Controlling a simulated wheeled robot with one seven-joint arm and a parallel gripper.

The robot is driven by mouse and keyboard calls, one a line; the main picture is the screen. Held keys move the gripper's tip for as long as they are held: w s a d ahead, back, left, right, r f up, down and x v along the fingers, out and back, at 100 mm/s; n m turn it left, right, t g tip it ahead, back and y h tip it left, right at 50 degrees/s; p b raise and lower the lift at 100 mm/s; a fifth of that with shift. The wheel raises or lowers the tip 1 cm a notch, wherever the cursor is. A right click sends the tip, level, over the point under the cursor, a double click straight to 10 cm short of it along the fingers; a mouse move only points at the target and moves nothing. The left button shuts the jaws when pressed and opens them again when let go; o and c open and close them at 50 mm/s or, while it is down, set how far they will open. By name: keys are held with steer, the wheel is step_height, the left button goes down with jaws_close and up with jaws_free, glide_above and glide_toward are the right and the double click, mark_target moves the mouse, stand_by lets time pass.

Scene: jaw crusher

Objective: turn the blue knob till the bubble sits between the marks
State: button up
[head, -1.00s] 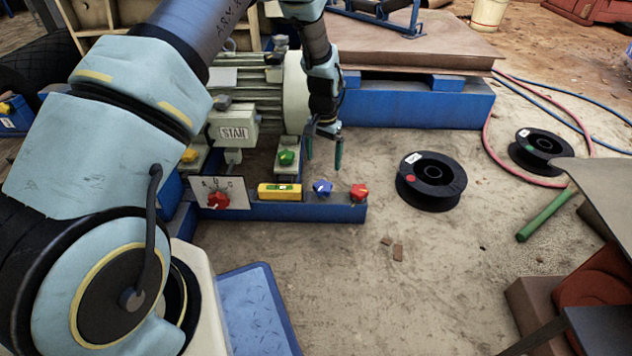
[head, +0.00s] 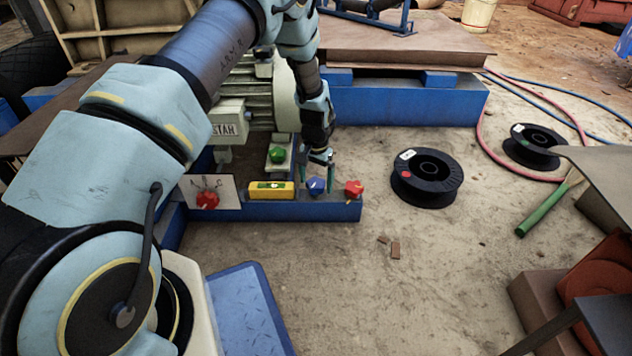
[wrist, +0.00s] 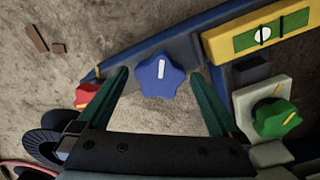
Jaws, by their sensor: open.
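The blue knob (head: 315,186), star-shaped with a white pointer line, sits on the blue rail between the yellow level and a red knob. In the wrist view the blue knob (wrist: 160,76) lies between the tips of my open green fingers, with a gap on both sides. My gripper (head: 319,174) is just above and behind the knob in the head view, pointing down. The yellow level (head: 271,190) has a green vial (wrist: 271,32); its pale bubble (wrist: 262,35) lies across one dark mark, with the other mark to the right of it in the wrist view.
The red knob (head: 353,189) is close on the right; a green knob (head: 277,155) stands behind. Another red knob (head: 208,200) is on a white plate at left. A black spool (head: 427,178) lies on the ground to the right, with bare ground in front.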

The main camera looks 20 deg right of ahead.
steer(key=c, duration=1.3)
steer(key=shift+c, duration=0.2)
steer(key=shift+r+n+p, duration=0.15)
steer(key=shift+n+p, duration=0.15)
steer(key=n+p, duration=0.3)
steer(key=shift+n+p, duration=1.05)
steer(key=shift+n, duration=0.95)
steer(key=o, duration=1.3)
